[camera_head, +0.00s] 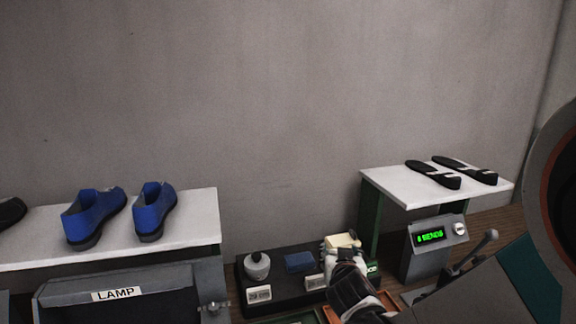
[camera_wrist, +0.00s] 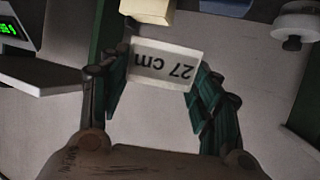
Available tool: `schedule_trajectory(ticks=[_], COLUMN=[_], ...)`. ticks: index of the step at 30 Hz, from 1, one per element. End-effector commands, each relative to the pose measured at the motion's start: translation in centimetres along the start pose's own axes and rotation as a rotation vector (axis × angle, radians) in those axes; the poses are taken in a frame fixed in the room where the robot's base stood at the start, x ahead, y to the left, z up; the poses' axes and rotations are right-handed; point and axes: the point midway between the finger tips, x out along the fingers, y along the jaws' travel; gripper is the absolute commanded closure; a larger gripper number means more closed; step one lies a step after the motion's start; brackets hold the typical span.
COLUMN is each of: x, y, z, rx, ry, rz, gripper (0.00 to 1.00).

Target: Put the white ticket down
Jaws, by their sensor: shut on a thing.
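The white ticket (camera_wrist: 165,66) is between the two fingers of my gripper (camera_wrist: 160,80) in the wrist view. It reads "27 cm", upside down there, and the fingers are shut on its two sides. In the head view my gripper (camera_head: 344,266) is over the right part of a dark stand (camera_head: 284,302), in front of a cream block (camera_head: 343,240). The ticket cannot be clearly made out there. The cream block also shows beyond the ticket in the wrist view (camera_wrist: 148,11).
The stand also bears a grey knobbed piece (camera_head: 257,267) and a blue block (camera_head: 298,262), with small labels along its front. Blue shoes (camera_head: 95,217) stand on the left white table (camera_head: 30,241). Black soles (camera_head: 434,178) lie on the right one (camera_head: 400,190). A green-lit display box (camera_head: 428,237) stands right.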

Motion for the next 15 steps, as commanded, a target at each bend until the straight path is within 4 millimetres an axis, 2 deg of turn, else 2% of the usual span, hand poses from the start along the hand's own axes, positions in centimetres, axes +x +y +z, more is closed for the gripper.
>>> schedule_trajectory(ticks=[1,3,6,11,15], x=[-0.1,-0.5,-0.9,-1.3,-1.0], y=[1.7,3.7,5.7,6.8,5.8], z=[0.9,1.4,1.7,1.7,1.3], rx=[0.016,0.040,0.066,0.080,0.069], ry=[0.000,0.000,0.000,-0.001,0.000], rz=[0.044,0.100,0.158,0.192,0.163], gripper=[0.52,0.52,0.52,0.52,0.52])
